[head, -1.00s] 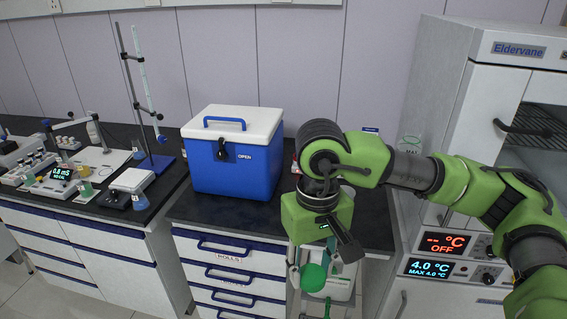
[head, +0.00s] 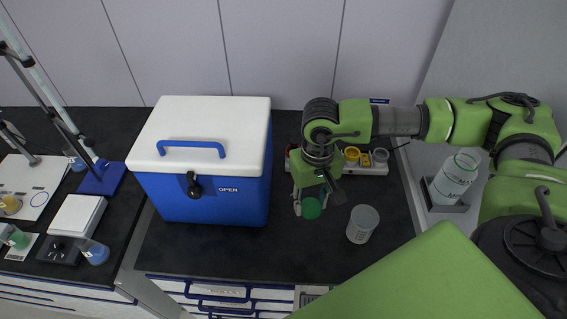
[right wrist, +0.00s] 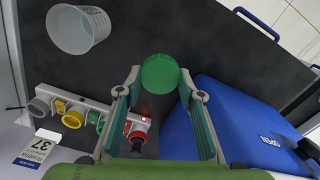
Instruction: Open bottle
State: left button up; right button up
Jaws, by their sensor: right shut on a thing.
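My right gripper (head: 309,206) hangs over the dark counter, between the blue cooler and a translucent cup. Its fingers are shut on a round green lid-like piece (head: 311,209). In the right wrist view the green piece (right wrist: 160,74) sits between the fingertips of the right gripper (right wrist: 160,82). I cannot tell whether a bottle body is under it. No other clear bottle shows. My left gripper is not in view.
The blue cooler (head: 205,195) with a white lid stands close left. The translucent cup (head: 362,223) is at the right. A white strip (head: 372,170) with coloured round pieces lies behind. A clear graduated container (head: 455,178) stands in a holder farther right.

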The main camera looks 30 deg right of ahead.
jog(key=shift+w+d+f, duration=0.1)
jog(key=shift+d+f, duration=0.35)
jog(key=shift+f, duration=0.15)
jog(key=w+f+b, duration=0.2)
jog(key=w, duration=0.1)
jog(key=w+d+f+b, duration=0.1)
jog(key=w+f+b, duration=0.1)
jog(key=w+f, duration=0.1)
jog(key=w+f+b, duration=0.3)
jog(key=w, duration=0.2)
jog(key=shift+w+d+f, duration=0.1)
jog(key=shift+w+d, duration=0.05)
jog(key=shift+d, duration=0.1)
jog(key=shift+w+f, duration=0.2)
jog(key=shift+w, duration=0.15)
jog(key=shift+w+f+b, duration=0.15)
jog(key=shift+f+b, duration=0.15)
jog(key=shift+b, duration=0.25)
jog(key=f+b, duration=0.1)
jog(key=f, duration=0.2)
jog(key=shift+w+d+f+b, duration=0.15)
jog(key=shift+w+b, duration=0.05)
jog(key=shift+b, duration=0.15)
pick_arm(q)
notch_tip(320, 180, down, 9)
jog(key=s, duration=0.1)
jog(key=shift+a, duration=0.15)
